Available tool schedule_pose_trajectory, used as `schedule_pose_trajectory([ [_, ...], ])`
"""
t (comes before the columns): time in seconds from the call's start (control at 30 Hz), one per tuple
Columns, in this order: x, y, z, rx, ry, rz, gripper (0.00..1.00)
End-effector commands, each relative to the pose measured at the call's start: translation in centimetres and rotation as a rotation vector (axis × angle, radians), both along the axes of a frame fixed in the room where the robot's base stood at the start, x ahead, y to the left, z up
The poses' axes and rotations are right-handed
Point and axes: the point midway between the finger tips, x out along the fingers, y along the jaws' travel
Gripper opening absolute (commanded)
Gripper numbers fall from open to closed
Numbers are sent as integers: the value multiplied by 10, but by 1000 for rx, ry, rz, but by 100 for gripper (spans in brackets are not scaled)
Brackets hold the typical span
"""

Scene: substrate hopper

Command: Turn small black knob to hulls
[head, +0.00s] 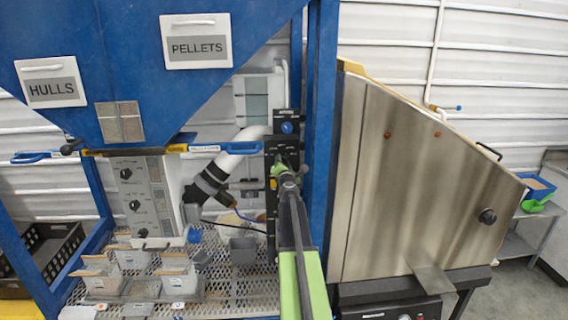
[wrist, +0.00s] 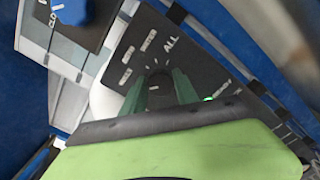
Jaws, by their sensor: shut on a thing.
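My gripper (head: 283,166) is at the upright black panel (head: 270,208) beside the blue post, in the middle of the head view. In the wrist view my gripper (wrist: 161,88) has its two dark green fingers closed around a small black knob (wrist: 158,80) on this panel. The knob is mostly hidden between the fingers. White labels ring it; "ALL" (wrist: 170,47) is readable at the upper right, and the others are too small or blurred to read surely. I cannot tell which label the knob points to.
A blue knob (head: 287,127) sits just above the gripper on its own dark plate. A blue hopper (head: 130,60) with HULLS and PELLETS signs stands at left. A white box with black knobs (head: 125,174) is below it. A steel cabinet (head: 400,190) stands close on the right.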

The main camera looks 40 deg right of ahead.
Motion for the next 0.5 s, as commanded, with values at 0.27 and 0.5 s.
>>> schedule_pose_trajectory([
  [0.27,-2,-1,-1,97,-82,-3,0],
  [0.5,-2,-1,-1,130,-110,-3,0],
])
